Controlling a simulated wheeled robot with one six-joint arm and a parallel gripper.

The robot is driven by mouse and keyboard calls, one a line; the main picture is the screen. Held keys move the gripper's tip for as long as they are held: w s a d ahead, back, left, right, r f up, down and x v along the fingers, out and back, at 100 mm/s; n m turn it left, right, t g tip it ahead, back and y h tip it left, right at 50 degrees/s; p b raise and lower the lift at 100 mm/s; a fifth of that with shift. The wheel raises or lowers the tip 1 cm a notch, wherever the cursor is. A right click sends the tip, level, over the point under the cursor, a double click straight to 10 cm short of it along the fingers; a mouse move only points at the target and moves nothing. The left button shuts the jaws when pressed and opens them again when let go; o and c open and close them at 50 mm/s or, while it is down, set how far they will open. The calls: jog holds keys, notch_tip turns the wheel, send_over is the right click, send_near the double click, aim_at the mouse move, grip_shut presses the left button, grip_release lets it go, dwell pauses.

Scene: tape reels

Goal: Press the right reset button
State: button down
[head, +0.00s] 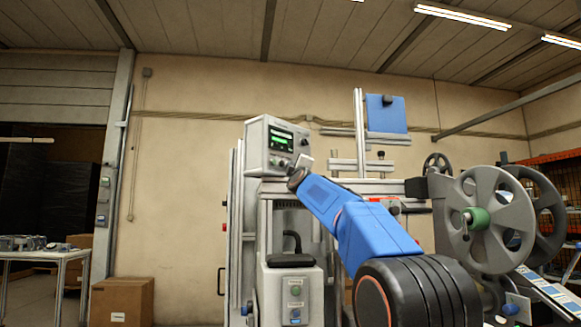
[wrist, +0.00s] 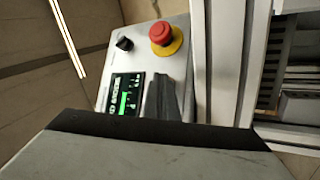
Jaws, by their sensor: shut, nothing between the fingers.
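A grey control panel (head: 257,140) with a green-lit screen (head: 281,138) stands left of centre in the head view. My gripper (head: 303,163) is at its lower right, close to its face. In the wrist view the panel shows the lit screen (wrist: 126,95), a black knob (wrist: 124,43) and a red mushroom button on a yellow ring (wrist: 163,36). My shut, empty gripper (wrist: 162,95) covers the panel beside the screen; whether it touches is unclear. A lower box carries a green button (head: 295,291) and a blue button (head: 295,313). No readable label marks a right reset button.
A large grey reel (head: 482,215) with a green hub stands at the right. A small blue knob-like part (head: 511,309) sits below it. Aluminium frame posts (head: 236,230) run beside the panel. A cardboard box (head: 121,300) and a table (head: 45,255) are at the left.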

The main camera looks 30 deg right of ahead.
jog(key=shift+s+d, duration=0.3)
jog(key=shift+s, duration=0.35)
jog(key=s, duration=0.1)
jog(key=s+d, duration=0.1)
jog(key=s, duration=0.2)
jog(key=shift+s+d, duration=0.35)
jog(key=shift+d, duration=0.05)
dwell(0.7)
jog(key=s+a+f+m+g+y, duration=0.25)
jog(key=s+a+f, duration=0.25)
jog(key=f, duration=0.6)
jog(key=s+a+f+m+g+y, duration=0.1)
jog(key=s+a+f+g, duration=0.2)
jog(key=s+a+f, duration=0.5)
jog(key=s+a+f+m+g+y, duration=0.1)
jog(key=s+a+f+g+y, duration=0.15)
jog(key=f, duration=1.05)
jog(key=s+a+f+m+g, duration=0.2)
jog(key=s+f+g, duration=0.1)
jog(key=s+f, duration=0.8)
jog(key=s+a+f+m+g, duration=0.2)
jog(key=s+f+g, duration=0.1)
jog(key=s+f, duration=0.9)
jog(key=s+a+f+m+g+y, duration=0.1)
jog(key=s+a+f+m+g, duration=0.1)
jog(key=s+f, duration=0.9)
notch_tip(320, 180, down, 4)
jog(key=shift+s+a+g, duration=0.2)
jog(key=shift+s+g, duration=0.15)
jog(key=shift+g, duration=0.15)
